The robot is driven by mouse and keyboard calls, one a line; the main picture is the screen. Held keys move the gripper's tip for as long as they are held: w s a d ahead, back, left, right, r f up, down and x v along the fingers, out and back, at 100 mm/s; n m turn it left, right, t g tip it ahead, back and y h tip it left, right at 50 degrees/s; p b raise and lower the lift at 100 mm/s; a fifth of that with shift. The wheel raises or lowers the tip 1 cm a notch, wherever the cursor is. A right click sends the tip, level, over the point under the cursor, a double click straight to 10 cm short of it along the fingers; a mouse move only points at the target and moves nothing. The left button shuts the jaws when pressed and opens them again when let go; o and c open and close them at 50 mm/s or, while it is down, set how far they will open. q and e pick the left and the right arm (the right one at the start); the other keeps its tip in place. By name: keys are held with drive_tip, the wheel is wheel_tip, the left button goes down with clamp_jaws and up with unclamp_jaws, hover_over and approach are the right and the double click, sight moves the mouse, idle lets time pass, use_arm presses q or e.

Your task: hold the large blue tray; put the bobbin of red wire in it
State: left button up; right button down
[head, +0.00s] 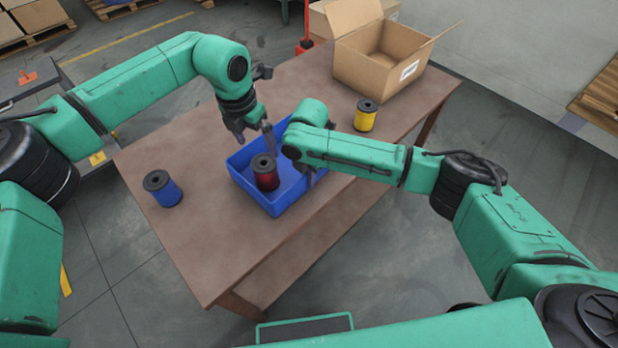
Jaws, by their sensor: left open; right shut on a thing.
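The large blue tray (279,206) lies on the brown table. The bobbin of red wire (266,180), with black flanges, stands upright inside it, towards its left part. My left gripper (253,136) is open and empty, above the tray's far left edge and just behind the bobbin, apart from it. My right gripper (308,178) is shut on the tray's right wall; my own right arm hides part of its fingers and the tray's far right part.
A bobbin of blue wire (166,193) stands left of the tray on the table (215,252). A bobbin of yellow wire (365,120) stands to the right, behind my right arm. An open cardboard box (372,68) sits at the far right end. The table's near left part is clear.

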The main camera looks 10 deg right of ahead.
drive_tip(key=c, duration=0.9)
unclamp_jaws()
drive_tip(key=shift+c, duration=0.2)
wheel_tip(320, 180, up, 12)
drive_tip(key=shift+r, duration=0.1)
